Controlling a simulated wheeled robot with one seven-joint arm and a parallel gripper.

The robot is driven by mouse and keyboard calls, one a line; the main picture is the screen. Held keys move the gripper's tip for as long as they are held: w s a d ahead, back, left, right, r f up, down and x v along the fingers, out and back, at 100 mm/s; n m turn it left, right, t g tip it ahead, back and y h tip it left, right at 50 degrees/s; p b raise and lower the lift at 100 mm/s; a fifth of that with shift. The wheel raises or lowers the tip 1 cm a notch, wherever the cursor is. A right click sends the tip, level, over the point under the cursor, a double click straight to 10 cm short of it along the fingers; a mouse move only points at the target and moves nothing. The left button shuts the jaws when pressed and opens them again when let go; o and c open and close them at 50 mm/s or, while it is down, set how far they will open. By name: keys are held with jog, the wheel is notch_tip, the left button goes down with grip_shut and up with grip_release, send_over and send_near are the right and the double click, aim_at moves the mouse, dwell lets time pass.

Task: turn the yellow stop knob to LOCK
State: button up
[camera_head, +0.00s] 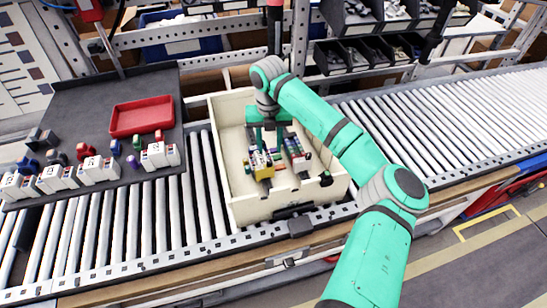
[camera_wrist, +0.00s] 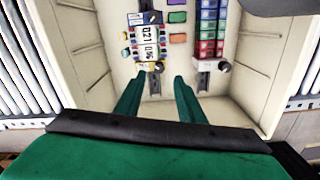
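A small yellow part (camera_wrist: 148,67) with a dark round knob (camera_wrist: 159,67) sits at the near end of a device with white number displays (camera_wrist: 150,40). I cannot read a LOCK mark or tell the knob's setting. In the head view the yellow device (camera_head: 262,163) stands inside a cream bin. My gripper (camera_wrist: 159,79) has its two green fingers apart with nothing between them. In the wrist picture the fingertips lie just below the yellow part; I cannot tell the height gap. In the head view my gripper (camera_head: 268,128) is over the bin, its fingertips partly hidden among the parts.
A rail with red, blue and green blocks (camera_wrist: 208,30) and a second dark knob (camera_wrist: 224,66) lies to the right. The cream bin's walls (camera_wrist: 75,50) surround the parts. The bin stands on a roller conveyor (camera_head: 450,115). A red tray (camera_head: 141,117) is on the left.

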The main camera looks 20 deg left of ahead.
aim_at(269, 161)
notch_tip(269, 161, down, 6)
jog(key=shift+f, duration=0.25)
jog(key=shift+c, duration=0.5)
grip_shut()
